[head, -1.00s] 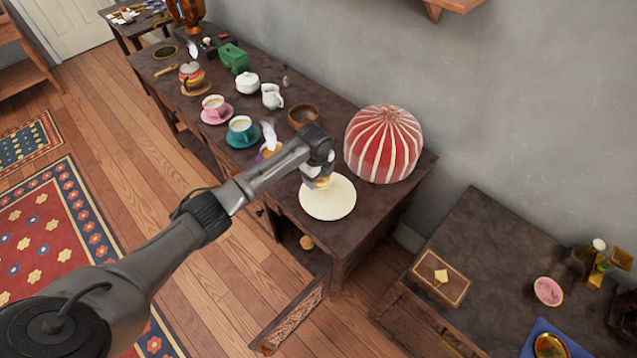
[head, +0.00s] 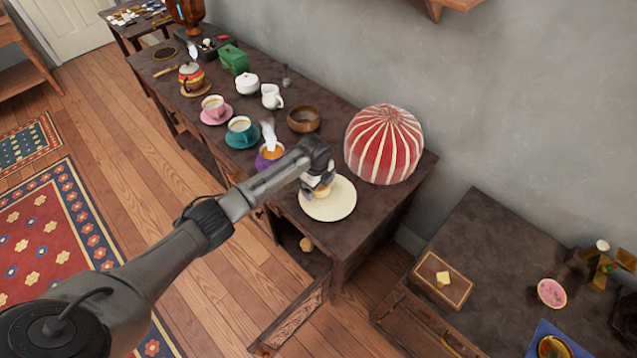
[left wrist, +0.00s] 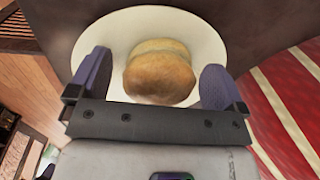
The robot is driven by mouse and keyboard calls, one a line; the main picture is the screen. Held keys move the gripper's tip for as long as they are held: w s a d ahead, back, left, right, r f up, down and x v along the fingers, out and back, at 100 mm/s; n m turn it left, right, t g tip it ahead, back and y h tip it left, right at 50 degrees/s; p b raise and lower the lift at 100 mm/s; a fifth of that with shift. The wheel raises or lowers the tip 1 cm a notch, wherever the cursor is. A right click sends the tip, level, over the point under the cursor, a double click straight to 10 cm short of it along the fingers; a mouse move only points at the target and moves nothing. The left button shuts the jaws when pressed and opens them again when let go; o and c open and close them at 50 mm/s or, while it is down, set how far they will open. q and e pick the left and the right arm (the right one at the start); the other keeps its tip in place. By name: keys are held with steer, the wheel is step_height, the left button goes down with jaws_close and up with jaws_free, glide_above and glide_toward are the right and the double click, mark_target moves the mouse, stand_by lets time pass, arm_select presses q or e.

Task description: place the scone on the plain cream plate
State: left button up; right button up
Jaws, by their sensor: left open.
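The plain cream plate (head: 335,207) lies near the right end of the long dark table. The golden-brown scone (left wrist: 160,75) is over the plate, seemingly resting on it, and shows in part in the head view (head: 322,192). My left gripper (head: 319,187) is low over the plate at the scone. In the left wrist view my open fingers (left wrist: 156,72) stand on either side of the scone, with a gap visible on the right. The plate's rim shows behind the scone in that view (left wrist: 205,40). My right gripper is not in view.
A red-and-cream striped dome (head: 384,145) stands close to the plate's right. A purple cup (head: 268,156), a wooden bowl (head: 304,119) and a teal cup and saucer (head: 241,131) stand to the left. A small tan round thing (head: 306,244) is in the open compartment below.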

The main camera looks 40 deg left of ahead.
arm_select(q)
steer(key=r+p, duration=0.1)
steer(key=r, duration=0.2)
steer(key=r+p, duration=0.1)
steer(key=r, duration=0.3)
steer(key=r+p, duration=0.1)
steer(key=r, duration=0.2)
steer(key=shift+s+r, duration=0.3)
steer(key=shift+s, duration=0.1)
steer(key=shift+n, duration=0.8)
steer(key=s+d+f, duration=0.1)
steer(key=s+d, duration=0.1)
steer(key=s+d+f, duration=0.3)
steer(key=s+d, duration=0.1)
steer(key=shift+d+f, duration=0.35)
steer(key=shift+f, duration=0.05)
steer(key=s+d+f+n+t+h, duration=0.1)
steer(key=s+d+f+n, duration=0.35)
steer(key=s+d, duration=0.55)
steer(key=s+r+n+t, duration=0.1)
steer(key=s+r+n, duration=0.3)
steer(key=s+n, duration=0.6)
steer(key=s+a, duration=0.1)
steer(key=s, duration=0.9)
steer(key=shift+s+t+y, duration=0.3)
steer(key=shift+s+y, duration=0.05)
steer(key=shift+y, duration=0.05)
steer(key=shift+d, duration=0.15)
